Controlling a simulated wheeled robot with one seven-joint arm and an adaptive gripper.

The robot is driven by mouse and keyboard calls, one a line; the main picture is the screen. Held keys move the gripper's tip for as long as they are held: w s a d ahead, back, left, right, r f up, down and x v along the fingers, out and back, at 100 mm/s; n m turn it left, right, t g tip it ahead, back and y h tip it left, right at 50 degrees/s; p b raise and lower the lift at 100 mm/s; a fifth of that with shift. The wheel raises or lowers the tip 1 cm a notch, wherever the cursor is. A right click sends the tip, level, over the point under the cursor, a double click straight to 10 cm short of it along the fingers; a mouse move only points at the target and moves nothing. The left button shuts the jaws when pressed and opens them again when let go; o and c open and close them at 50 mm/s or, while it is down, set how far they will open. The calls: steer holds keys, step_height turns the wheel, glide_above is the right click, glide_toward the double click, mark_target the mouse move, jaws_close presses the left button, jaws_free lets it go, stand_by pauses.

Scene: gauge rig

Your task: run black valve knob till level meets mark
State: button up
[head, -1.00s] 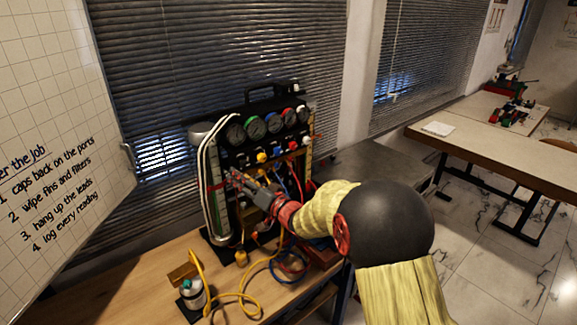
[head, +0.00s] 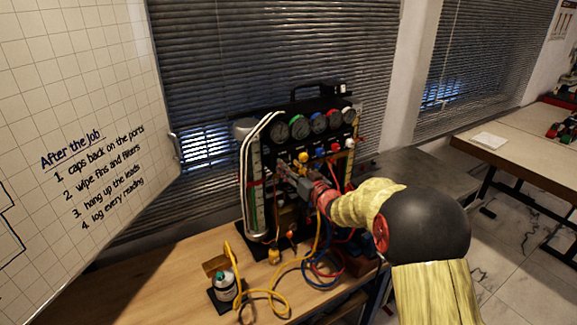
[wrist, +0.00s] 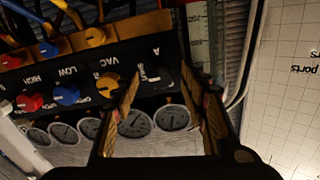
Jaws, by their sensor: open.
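A black valve knob (wrist: 160,76) shows in the wrist view on the dark panel, beside the yellow VAC knob (wrist: 108,84). My gripper (wrist: 168,88) is open, with one finger on each side of the black knob in the picture. I cannot tell whether either finger touches it. In the head view my gripper (head: 282,172) reaches the panel's left part and hides the black knob. The upright sight column (head: 254,200) stands at the panel's left, with a green strip and a red band (head: 256,184). The exact level is too small to read.
Dial gauges (head: 319,121) line the panel's top. Blue (wrist: 66,95) and red (wrist: 29,102) knobs sit further along the row. Hoses (head: 318,255) hang below onto the wooden bench (head: 170,280). A small canister (head: 226,287) stands at the front. A whiteboard (head: 90,110) is at left.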

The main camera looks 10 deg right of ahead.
steer(key=shift+w+a, duration=0.25)
steer(key=shift+w, duration=0.4)
steer(key=c, duration=0.3)
steer(key=c, duration=0.8)
jaws_close()
steer(key=shift+n+b, duration=2.6)
steer(key=shift+b, duration=0.35)
